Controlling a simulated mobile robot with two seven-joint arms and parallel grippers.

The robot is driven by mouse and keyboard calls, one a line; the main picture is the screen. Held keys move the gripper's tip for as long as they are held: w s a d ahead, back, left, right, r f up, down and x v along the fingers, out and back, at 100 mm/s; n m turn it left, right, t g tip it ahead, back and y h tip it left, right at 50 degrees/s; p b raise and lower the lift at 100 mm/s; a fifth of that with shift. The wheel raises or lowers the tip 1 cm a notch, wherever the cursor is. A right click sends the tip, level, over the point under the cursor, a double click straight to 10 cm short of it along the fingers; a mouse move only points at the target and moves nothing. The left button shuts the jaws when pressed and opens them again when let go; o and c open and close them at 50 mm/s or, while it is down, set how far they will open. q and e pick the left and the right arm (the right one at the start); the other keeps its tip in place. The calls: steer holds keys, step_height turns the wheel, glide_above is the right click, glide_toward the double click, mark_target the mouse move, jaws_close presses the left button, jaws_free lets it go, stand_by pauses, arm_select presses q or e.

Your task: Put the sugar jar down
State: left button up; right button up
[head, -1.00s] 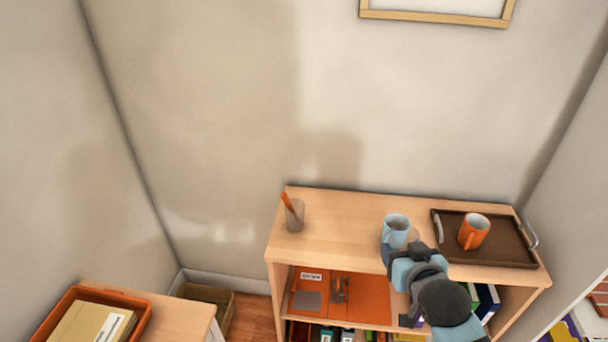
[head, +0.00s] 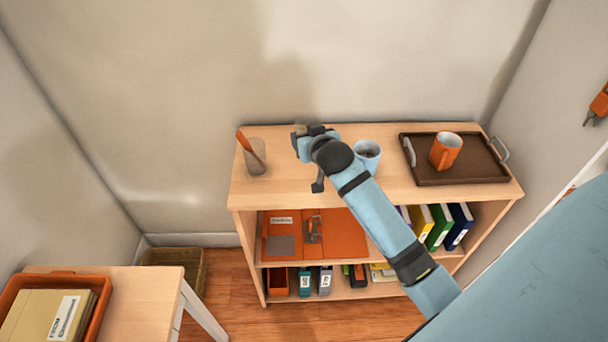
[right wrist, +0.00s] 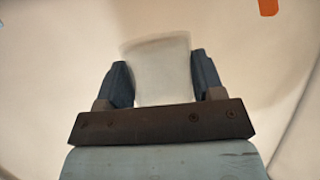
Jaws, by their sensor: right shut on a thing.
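My right gripper (head: 303,133) is over the left half of the shelf top, between the pencil cup and the blue mug in the head view. In the right wrist view its two fingers (right wrist: 162,82) are shut on a pale, whitish jar (right wrist: 158,65), blurred, which I take for the sugar jar. The jar stands out beyond the fingertips. In the head view I cannot make out the jar; the gripper and wrist seem to hide it. How high it is above the shelf top I cannot tell. My left gripper is not in view.
The wooden shelf (head: 215,201) carries a pencil cup (head: 256,160) at left, a light blue mug (head: 367,156) right of my wrist, and a dark tray (head: 477,174) with an orange mug (head: 445,151). Binders and orange folders (head: 340,236) fill the lower levels.

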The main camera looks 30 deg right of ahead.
glide_above(307, 183)
step_height(307, 183, down, 9)
steer(key=shift+d+f, duration=0.1)
steer(key=shift+f, duration=2)
steer(key=shift+f, duration=0.15)
steer(key=o, duration=1)
steer(key=shift+c, duration=0.2)
